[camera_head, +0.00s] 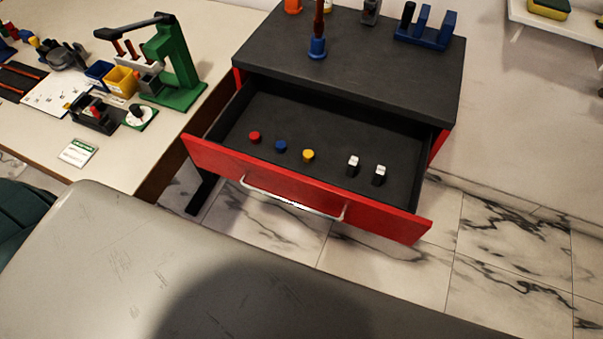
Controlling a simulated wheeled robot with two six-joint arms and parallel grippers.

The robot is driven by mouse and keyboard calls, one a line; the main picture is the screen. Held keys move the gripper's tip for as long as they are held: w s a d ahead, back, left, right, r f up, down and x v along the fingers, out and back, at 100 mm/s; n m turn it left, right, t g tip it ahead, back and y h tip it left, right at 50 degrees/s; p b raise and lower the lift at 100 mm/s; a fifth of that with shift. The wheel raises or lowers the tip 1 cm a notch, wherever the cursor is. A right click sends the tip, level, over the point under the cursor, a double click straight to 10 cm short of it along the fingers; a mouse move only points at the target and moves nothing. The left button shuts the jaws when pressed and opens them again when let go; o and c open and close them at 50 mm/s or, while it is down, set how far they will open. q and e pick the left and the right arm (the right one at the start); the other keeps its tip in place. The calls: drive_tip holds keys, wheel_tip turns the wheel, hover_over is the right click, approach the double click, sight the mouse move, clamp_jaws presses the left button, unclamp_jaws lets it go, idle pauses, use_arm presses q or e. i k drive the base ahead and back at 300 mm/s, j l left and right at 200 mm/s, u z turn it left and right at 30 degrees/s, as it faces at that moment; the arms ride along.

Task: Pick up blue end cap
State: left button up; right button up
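The blue end cap (281,146) is a small round piece standing on the dark floor of the open red drawer (300,188). It stands between a red cap (254,137) on its left and a yellow cap (308,155) on its right, apart from both. Nothing covers it from above. Neither of my grippers shows in the head view.
Two white-topped dark blocks (353,166) stand further right in the drawer. The drawer's silver handle (292,204) faces me. The dark cabinet top (350,58) behind holds a blue-based post and a blue rack. A workbench (120,170) with a green press (178,75) stands left.

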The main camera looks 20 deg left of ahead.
sight(281, 147)
drive_tip(key=u, duration=0.8)
